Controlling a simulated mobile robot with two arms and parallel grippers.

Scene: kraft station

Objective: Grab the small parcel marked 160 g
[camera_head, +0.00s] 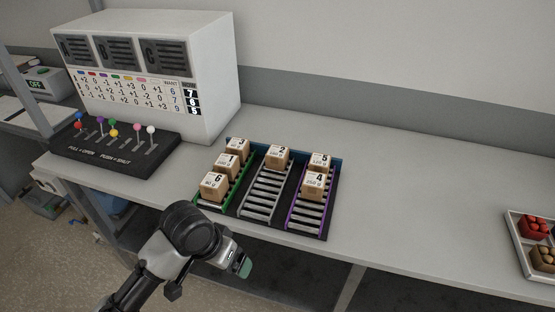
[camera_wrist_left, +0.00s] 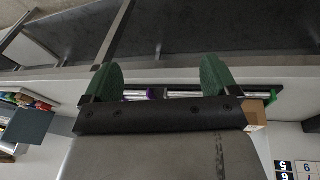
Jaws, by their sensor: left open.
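Several small brown parcels with white numbered labels stand on a rack with three roller lanes. In the green left lane are parcel 3 (camera_head: 238,147), parcel 1 (camera_head: 230,165) and parcel 6 (camera_head: 213,187). Parcel 2 (camera_head: 277,157) is at the back of the middle lane. Parcel 5 (camera_head: 318,163) and parcel 4 (camera_head: 314,186) are in the purple right lane. The gram figures are too small to read surely; I cannot tell which says 160 g. My left gripper (camera_head: 243,263) is in front of the rack, its green fingers (camera_wrist_left: 158,78) apart and empty. My right gripper is not in view.
A white machine (camera_head: 190,60) with a number chart stands at the back left. A black panel (camera_head: 118,150) with coloured levers is before it. A tray (camera_head: 528,262) with red and brown items is at the far right. The table between rack and tray is clear.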

